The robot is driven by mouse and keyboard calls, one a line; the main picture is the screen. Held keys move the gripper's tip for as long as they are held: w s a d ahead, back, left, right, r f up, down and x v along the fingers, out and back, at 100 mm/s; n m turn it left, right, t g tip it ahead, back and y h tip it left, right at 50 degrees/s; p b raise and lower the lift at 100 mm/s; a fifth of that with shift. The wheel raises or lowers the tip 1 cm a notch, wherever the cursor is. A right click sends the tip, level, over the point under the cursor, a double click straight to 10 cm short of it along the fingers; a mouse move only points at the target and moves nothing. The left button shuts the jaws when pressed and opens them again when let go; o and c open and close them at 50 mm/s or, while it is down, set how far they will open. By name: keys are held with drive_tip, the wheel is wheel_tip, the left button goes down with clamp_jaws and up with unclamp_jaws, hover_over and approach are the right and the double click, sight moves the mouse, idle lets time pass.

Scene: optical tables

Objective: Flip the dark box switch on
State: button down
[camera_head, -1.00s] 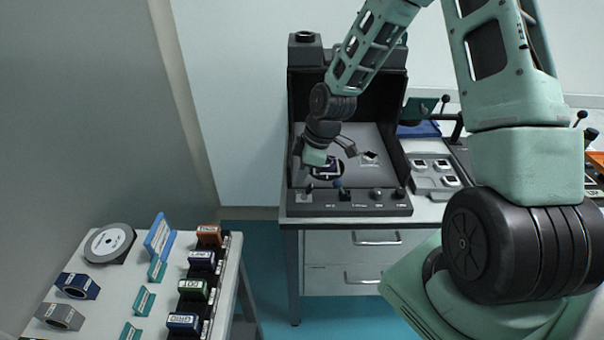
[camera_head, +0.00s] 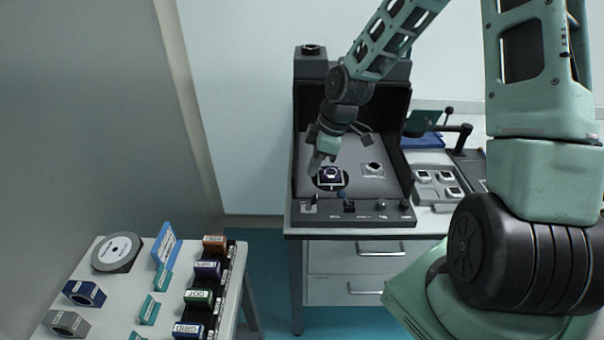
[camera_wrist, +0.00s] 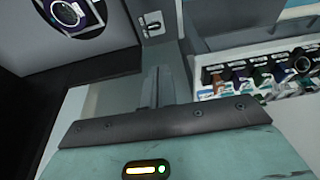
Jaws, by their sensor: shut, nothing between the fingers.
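The dark box (camera_head: 399,105) is a black open-fronted enclosure on a table, with a grey floor and a sloped control strip along its front. The box switch (camera_head: 310,203) is a small toggle on a light plate at the left end of that strip. In the wrist view the switch (camera_wrist: 152,25) lies ahead of the fingertips, apart from them. Which way it is thrown is too small to tell. My gripper (camera_head: 314,167) is shut and empty, pointing down above the strip's left end. Its closed fingers also show in the wrist view (camera_wrist: 158,78).
A round dark stage with a lens-like part (camera_head: 332,174) sits inside the box, close to my gripper. Several knobs, including one black knob (camera_head: 349,205), line the strip right of the switch. A side table (camera_head: 120,285) at lower left holds several labelled blocks.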

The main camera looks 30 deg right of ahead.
drive_tip(key=shift+s+d+r, duration=0.7)
drive_tip(key=shift+d+r, duration=0.25)
drive_tip(key=shift+r, duration=0.1)
drive_tip(key=s+a+r+m+g+h, duration=0.15)
drive_tip(key=s+a, duration=0.25)
drive_tip(key=a, duration=0.4)
drive_tip(key=s+a+r, duration=0.3)
drive_tip(key=s+a, duration=0.2)
drive_tip(key=a, duration=0.3)
drive_tip(key=s+a+r+m, duration=0.1)
drive_tip(key=s+a+r, duration=0.1)
drive_tip(key=s+a, duration=0.2)
drive_tip(key=s+a+r+m, duration=0.1)
drive_tip(key=s+a+r, duration=0.1)
drive_tip(key=s, duration=0.8)
drive_tip(key=shift+s+a+h, duration=0.2)
drive_tip(key=shift+a+h, duration=0.25)
drive_tip(key=shift+a, duration=0.4)
drive_tip(key=shift+w+g, duration=0.15)
drive_tip(key=shift+g, duration=0.1)
